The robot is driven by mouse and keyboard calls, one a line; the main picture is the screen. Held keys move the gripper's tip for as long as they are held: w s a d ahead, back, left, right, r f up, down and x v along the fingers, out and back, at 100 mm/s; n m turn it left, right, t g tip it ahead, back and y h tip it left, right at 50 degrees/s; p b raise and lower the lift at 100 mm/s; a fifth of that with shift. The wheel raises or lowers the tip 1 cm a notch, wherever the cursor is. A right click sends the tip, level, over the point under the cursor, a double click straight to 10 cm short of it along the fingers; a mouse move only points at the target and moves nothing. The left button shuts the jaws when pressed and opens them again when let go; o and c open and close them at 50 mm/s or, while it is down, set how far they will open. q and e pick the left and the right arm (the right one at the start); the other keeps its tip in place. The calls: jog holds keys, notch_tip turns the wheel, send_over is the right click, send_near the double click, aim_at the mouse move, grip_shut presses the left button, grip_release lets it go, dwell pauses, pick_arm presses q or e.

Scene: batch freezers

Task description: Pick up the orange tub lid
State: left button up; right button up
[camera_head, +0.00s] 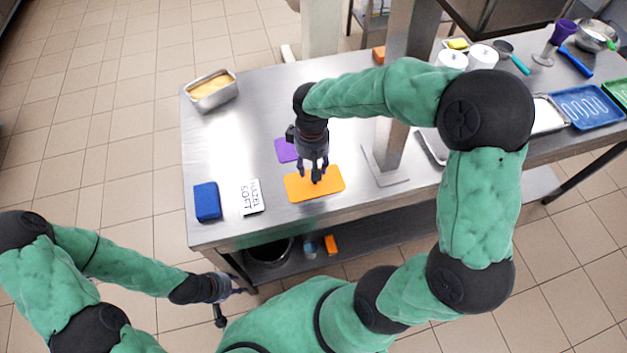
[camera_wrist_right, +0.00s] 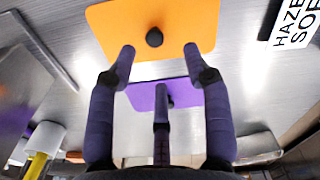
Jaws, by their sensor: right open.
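The orange tub lid (camera_head: 328,187) lies flat on the steel table near its front edge. It also shows in the right wrist view (camera_wrist_right: 110,25), with a small black knob (camera_wrist_right: 154,37) in its middle. My right gripper (camera_head: 316,177) points down over the lid, its fingers spread and empty. In the right wrist view the fingertips (camera_wrist_right: 158,55) stand around and short of the knob; whether they touch the lid I cannot tell. My left gripper (camera_head: 235,294) hangs in front of the table's front edge, fingers spread and empty.
A purple lid (camera_head: 285,149) lies just behind the orange one. A HAZEL SOFT card (camera_head: 251,197) and a blue block (camera_head: 207,201) lie to the left. A steel pan (camera_head: 212,91) stands at the back left. A post (camera_head: 391,150) rises close to the right.

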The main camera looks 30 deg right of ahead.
aim_at(299, 189)
notch_tip(299, 189, down, 2)
jog(key=shift+w, duration=0.15)
jog(key=f, duration=0.1)
jog(key=f+b, duration=0.1)
jog(key=f, duration=0.2)
jog(key=shift+s+d+b, duration=0.25)
jog(key=shift+d+b, duration=0.05)
jog(key=shift+f, duration=0.5)
grip_shut()
